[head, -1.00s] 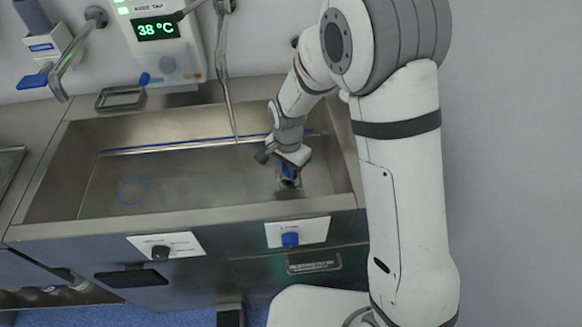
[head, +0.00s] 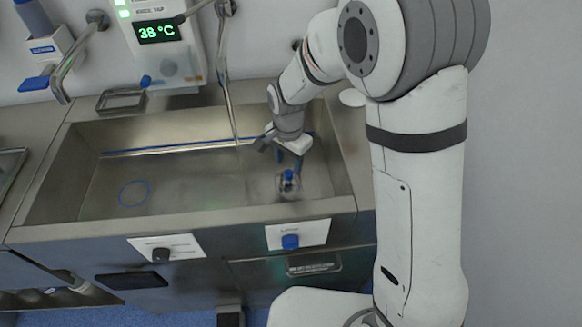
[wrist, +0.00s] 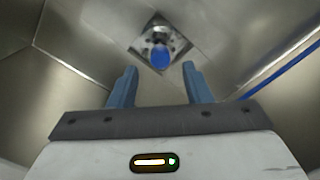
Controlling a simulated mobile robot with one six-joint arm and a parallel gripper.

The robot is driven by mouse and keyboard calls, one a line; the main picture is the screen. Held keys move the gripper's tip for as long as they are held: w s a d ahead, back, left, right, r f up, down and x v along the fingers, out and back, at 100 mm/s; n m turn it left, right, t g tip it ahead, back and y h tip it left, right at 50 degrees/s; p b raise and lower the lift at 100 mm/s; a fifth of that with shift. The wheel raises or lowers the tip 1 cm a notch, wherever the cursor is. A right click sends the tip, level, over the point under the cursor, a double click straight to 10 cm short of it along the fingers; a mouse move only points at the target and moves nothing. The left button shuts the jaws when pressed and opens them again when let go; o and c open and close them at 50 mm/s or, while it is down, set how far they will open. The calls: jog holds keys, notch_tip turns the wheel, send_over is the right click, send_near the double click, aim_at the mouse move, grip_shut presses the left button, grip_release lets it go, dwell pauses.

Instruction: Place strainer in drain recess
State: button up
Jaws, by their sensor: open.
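The strainer (head: 288,175), with a blue knob on top, sits at the drain recess (head: 289,187) in the right part of the sink floor. In the wrist view the strainer (wrist: 160,55) lies within the square drain recess (wrist: 148,28), its blue knob facing the camera. Whether it is fully seated I cannot tell. My gripper (head: 287,160) is above the strainer and apart from it. In the wrist view my gripper (wrist: 158,85) has its two blue fingers spread wide, with nothing between them.
The steel sink (head: 200,215) has raised walls around it. A blue ring (head: 134,193) lies on its floor at left. A thin spout (head: 226,80) hangs down at the back. A temperature panel (head: 157,30) is on the wall. The sink's middle floor is clear.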

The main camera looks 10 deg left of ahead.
aim_at(289, 172)
notch_tip(289, 172, up, 7)
jog(key=s+d+r+n, duration=0.1)
jog(key=s+d+r, duration=0.1)
jog(key=d, duration=0.2)
jog(key=s+d+r+n, duration=0.1)
jog(key=s+d+r, duration=0.1)
jog(key=d, duration=0.3)
jog(key=s+d+r+n+t, duration=0.1)
jog(key=s+d+r, duration=0.1)
jog(key=d, duration=0.3)
jog(key=shift+s+d+r, duration=0.15)
jog(key=shift+r, duration=0.75)
jog(key=s+d+r+n+t, duration=0.1)
jog(key=s+d+n, duration=0.2)
jog(key=s+d, duration=0.5)
jog(key=shift+s+d+r, duration=0.2)
jog(key=shift+s+d, duration=0.1)
jog(key=shift+s, duration=0.65)
notch_tip(289, 172, up, 3)
jog(key=p, duration=0.3)
jog(key=shift+s+t, duration=0.1)
jog(key=shift+t, duration=0.2)
